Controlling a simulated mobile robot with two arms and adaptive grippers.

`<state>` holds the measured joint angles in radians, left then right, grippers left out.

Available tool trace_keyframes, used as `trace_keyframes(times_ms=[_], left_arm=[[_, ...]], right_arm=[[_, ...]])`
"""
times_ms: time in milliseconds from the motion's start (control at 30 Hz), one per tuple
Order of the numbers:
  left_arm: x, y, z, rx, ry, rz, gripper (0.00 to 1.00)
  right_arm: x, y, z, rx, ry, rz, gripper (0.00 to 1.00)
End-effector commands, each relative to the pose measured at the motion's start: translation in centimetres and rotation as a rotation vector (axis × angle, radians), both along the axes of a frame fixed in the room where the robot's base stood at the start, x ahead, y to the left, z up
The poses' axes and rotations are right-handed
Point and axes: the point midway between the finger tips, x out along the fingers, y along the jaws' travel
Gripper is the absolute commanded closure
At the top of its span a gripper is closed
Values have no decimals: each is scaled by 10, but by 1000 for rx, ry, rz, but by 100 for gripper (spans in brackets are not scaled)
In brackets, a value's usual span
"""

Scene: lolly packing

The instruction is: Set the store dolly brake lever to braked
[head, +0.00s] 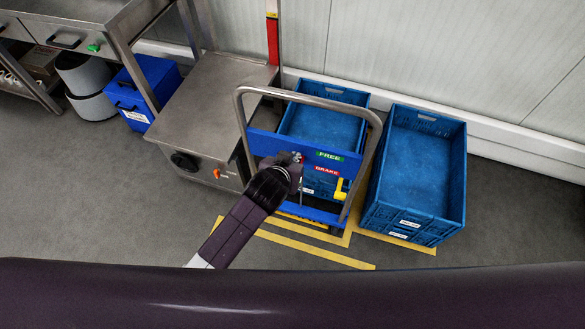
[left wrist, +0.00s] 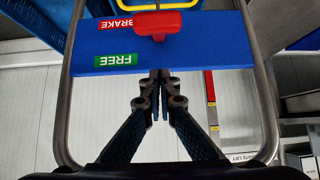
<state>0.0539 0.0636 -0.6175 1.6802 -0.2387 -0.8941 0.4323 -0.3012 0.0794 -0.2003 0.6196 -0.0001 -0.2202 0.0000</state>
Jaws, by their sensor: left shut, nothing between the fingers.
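The store dolly has a bent grey tube handle (head: 243,112) and a blue panel (head: 265,142). The panel carries a green FREE label (head: 329,155) above a red BRAKE label (head: 326,171). In the left wrist view, upside down, the red brake lever (left wrist: 166,24) sits level with the BRAKE label (left wrist: 118,24), overlapping its end, away from the FREE label (left wrist: 116,61). My left gripper (head: 297,160) is at the panel, left of the labels. In the left wrist view its fingertips (left wrist: 160,76) are together, empty, and show apart from the red lever. My right gripper is not in view.
A blue crate (head: 377,195) stands on the right; another crate (head: 300,97) is on the dolly behind the panel. A steel cabinet (head: 205,100) is close on the left. A yellow part (head: 342,190) is at the panel's lower right. Yellow floor lines (head: 310,250) run in front.

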Motion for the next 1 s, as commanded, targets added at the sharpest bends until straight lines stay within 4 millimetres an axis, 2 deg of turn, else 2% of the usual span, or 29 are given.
trace_keyframes(times_ms=[33, 100, 300, 767, 1000], left_arm=[[6, -2, -5, 2, 1, 0, 100], [-4, 2, -17, 3, 6, 0, 100], [-13, 4, -35, 0, 2, -1, 100], [-15, 4, -39, -1, 0, 0, 100], [-19, 5, -48, -13, -35, 1, 100]], right_arm=[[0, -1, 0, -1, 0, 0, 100], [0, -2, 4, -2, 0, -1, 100], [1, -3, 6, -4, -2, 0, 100], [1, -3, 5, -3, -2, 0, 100], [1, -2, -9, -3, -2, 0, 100]])
